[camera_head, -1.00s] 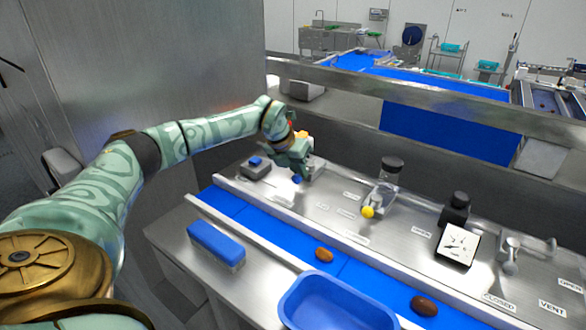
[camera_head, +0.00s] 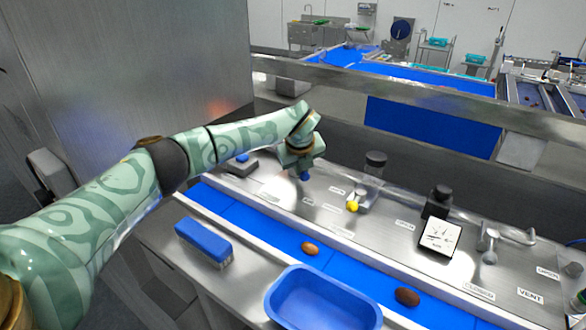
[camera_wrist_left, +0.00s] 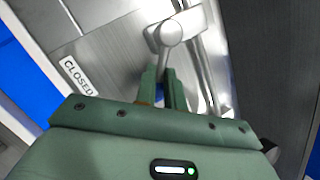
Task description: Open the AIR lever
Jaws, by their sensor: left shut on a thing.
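My left gripper (camera_head: 304,174) is over the left part of the steel panel, shut on the blue tip (camera_head: 306,177) of a lever. In the left wrist view my gripper's fingers (camera_wrist_left: 165,88) close around the blue grip (camera_wrist_left: 159,92). The lever's round grey hub (camera_wrist_left: 170,33) is just beyond them. A CLOSED label (camera_wrist_left: 76,76) lies to the left of the fingers. The AIR label itself is not readable. The rest of the lever is mostly hidden by the gripper in the head view. My right gripper is not in view.
A blue bin (camera_head: 272,310) stands in front of the belt (camera_head: 345,267).

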